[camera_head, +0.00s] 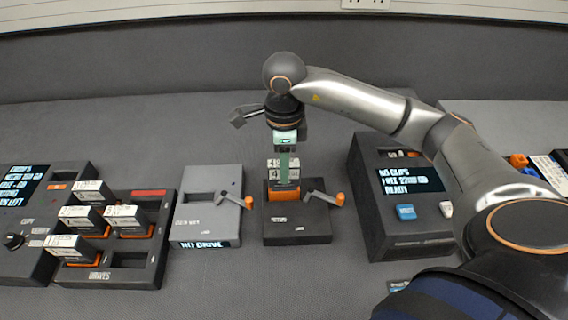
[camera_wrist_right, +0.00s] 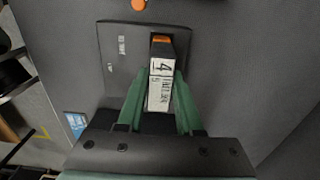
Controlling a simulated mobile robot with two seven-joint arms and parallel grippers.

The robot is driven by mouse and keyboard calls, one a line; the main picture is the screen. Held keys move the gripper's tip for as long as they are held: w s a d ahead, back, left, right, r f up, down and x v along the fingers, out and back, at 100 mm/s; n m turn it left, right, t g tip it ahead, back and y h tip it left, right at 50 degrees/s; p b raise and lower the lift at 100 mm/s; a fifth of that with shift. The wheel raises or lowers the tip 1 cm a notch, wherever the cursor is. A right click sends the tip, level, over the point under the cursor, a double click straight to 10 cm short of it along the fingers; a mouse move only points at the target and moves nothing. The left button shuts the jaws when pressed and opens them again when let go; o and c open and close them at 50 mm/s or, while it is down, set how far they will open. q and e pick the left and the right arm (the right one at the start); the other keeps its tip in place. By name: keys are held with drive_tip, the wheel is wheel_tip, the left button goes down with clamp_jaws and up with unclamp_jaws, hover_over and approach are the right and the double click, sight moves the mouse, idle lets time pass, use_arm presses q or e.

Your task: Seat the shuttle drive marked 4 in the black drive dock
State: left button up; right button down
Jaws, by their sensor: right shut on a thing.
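The drive marked 4 (camera_wrist_right: 161,84) has a white label and an orange end, and stands upright in my right gripper (camera_wrist_right: 158,98). The head view shows the same drive (camera_head: 284,170) between the green fingers of my right gripper (camera_head: 284,163). Its orange lower end is at the rear part of the black drive dock (camera_head: 297,225); I cannot tell how deep it sits. The dock's lever with an orange knob (camera_head: 337,199) points to the right. The wrist view shows the dock (camera_wrist_right: 117,62) behind the drive. My left gripper is not in view.
A grey dock (camera_head: 208,205) with its own orange-knobbed lever stands left, its display reading NO DRIVE. Further left is a rack (camera_head: 108,276) with several drives, beside a console (camera_head: 30,225). A box with a screen (camera_head: 400,215) stands right of the black dock.

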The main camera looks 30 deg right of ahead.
drive_tip(key=shift+f+b, duration=1.2)
idle(0.6)
drive_tip(key=shift+c, duration=2.4)
unclamp_jaws()
drive_tip(key=shift+o, duration=0.3)
drive_tip(key=shift+o, duration=1.3)
drive_tip(key=shift+r+p, duration=2.6)
drive_tip(key=shift+r, duration=1.2)
